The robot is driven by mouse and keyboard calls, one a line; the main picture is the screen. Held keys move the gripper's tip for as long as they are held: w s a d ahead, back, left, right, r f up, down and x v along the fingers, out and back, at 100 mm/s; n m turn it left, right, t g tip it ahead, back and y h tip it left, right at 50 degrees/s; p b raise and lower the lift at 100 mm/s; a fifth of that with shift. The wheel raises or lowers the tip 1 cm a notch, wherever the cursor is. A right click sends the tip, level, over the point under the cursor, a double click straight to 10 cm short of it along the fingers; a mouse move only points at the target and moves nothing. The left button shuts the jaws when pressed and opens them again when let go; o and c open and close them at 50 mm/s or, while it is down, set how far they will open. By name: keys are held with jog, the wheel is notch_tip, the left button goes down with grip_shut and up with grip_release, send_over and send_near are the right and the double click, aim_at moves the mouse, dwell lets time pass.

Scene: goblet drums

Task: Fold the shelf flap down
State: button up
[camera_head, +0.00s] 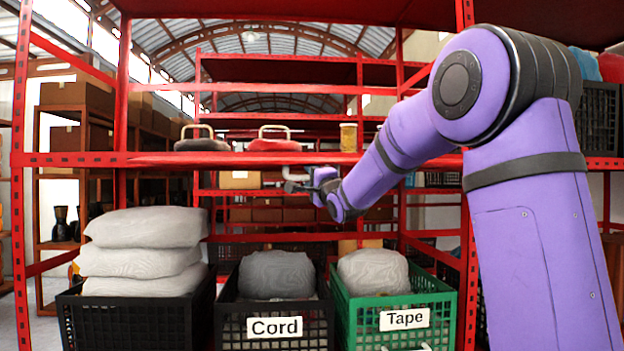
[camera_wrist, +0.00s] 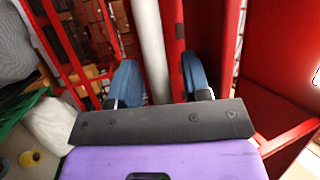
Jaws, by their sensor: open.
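My purple arm reaches in from the right in the head view, with my gripper (camera_head: 318,184) just under the front edge of the red shelf (camera_head: 360,159). In the wrist view my gripper (camera_wrist: 158,82) is open, with one blue finger on each side of a pale bar (camera_wrist: 151,40) and a red strip (camera_wrist: 173,40) beside it. I cannot tell which red part is the flap, nor whether the fingers touch anything.
Two lidded pots, one grey (camera_head: 201,139) and one red (camera_head: 274,139), and a yellow jar (camera_head: 348,137) stand on the shelf. Below are a black crate labelled Cord (camera_head: 240,325), a green crate labelled Tape (camera_head: 363,325) and stacked pale sacks (camera_head: 145,255). A red upright (camera_head: 467,235) stands beside my arm.

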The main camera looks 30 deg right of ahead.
grip_shut()
jog(key=shift+s+a+r+m+g, duration=0.15)
jog(key=shift+s+r+m+g, duration=0.2)
jog(key=shift+g, duration=0.25)
jog(key=shift+s+a+r+m+g, duration=0.15)
jog(key=shift+r+m+g, duration=0.1)
jog(key=shift+r+g, duration=0.25)
jog(key=shift+f, duration=0.1)
grip_release()
jog(key=s+f, duration=0.1)
jog(key=s, duration=0.9)
jog(key=shift+s+f, duration=0.2)
jog(key=shift+s, duration=0.2)
